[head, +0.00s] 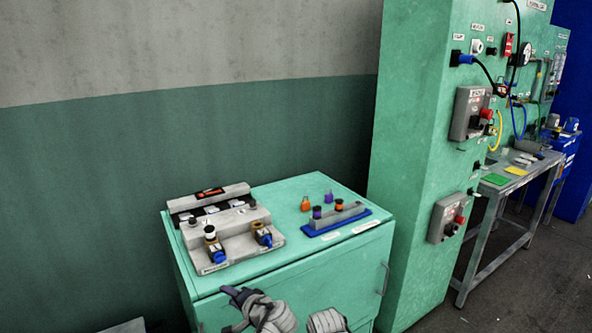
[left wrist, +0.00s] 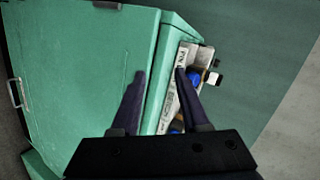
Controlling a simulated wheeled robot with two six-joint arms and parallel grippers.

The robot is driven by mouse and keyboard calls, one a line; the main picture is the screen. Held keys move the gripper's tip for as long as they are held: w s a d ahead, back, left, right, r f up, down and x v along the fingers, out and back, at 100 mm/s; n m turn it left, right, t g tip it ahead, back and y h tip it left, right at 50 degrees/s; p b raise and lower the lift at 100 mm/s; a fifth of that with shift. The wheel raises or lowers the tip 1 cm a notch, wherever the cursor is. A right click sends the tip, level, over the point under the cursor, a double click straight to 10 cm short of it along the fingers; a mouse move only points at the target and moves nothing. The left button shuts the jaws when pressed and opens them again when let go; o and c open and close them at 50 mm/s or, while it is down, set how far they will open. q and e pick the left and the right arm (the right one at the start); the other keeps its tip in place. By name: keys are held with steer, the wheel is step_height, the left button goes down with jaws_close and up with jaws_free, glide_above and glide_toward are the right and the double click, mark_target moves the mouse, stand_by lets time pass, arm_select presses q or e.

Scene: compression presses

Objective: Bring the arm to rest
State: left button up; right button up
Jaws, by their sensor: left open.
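My left gripper (head: 236,294) is at the lower edge of the head view, in front of the green cabinet (head: 300,275). In the left wrist view its two dark fingers (left wrist: 160,85) stand apart with nothing between them. Beyond the fingers are the cabinet's green face (left wrist: 90,75) and its top edge. The grey fixture with blue parts (left wrist: 192,80) shows past the right finger, partly hidden by it. My right gripper is not in view.
On the cabinet top are a grey fixture (head: 236,246) with black-capped and blue parts, and a blue tray (head: 368,213) with a grey block. A tall green press cabinet (head: 415,130) rises at the right.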

arm_select(q)
steer(key=s+d+r+n+g+h+p, duration=0.2)
steer(key=s+d+g+h+p, duration=0.5)
steer(key=s+d+p, duration=0.5)
steer(key=s+d+g, duration=0.1)
steer(key=s+g, duration=0.1)
steer(key=s, duration=0.1)
steer(key=shift+s+d+r+n+h, duration=0.25)
steer(key=shift+s+r+n+h, duration=0.05)
steer(key=shift+s+r+h, duration=0.1)
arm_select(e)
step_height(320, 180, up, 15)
